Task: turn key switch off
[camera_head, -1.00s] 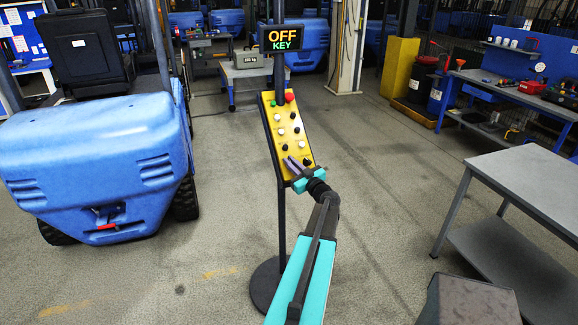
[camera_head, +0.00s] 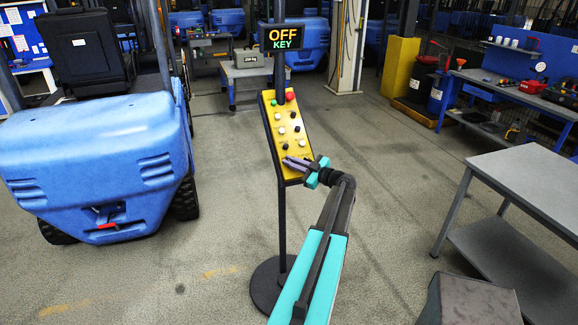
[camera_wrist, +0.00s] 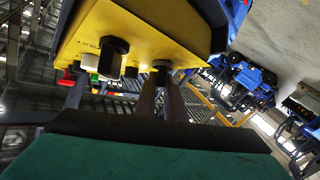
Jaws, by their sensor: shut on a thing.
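A yellow control panel (camera_head: 285,125) on a dark post carries several knobs and buttons, with a green and a red one at its top. The sign (camera_head: 280,38) above it reads "OFF KEY". My gripper (camera_head: 286,161) reaches the panel's lower part from the right. In the wrist view, my gripper (camera_wrist: 162,90) has its fingers shut on a small dark round knob (camera_wrist: 162,64) on the yellow face. I take it for the key switch, mostly hidden by the fingers. A black square knob (camera_wrist: 116,48) sits to its left, apart from the fingers.
The post stands on a round dark base (camera_head: 272,285). A blue forklift (camera_head: 95,160) is at the left. A grey table (camera_head: 535,180) stands at the right, with a dark box (camera_head: 472,300) in front of it. The floor around the post is open.

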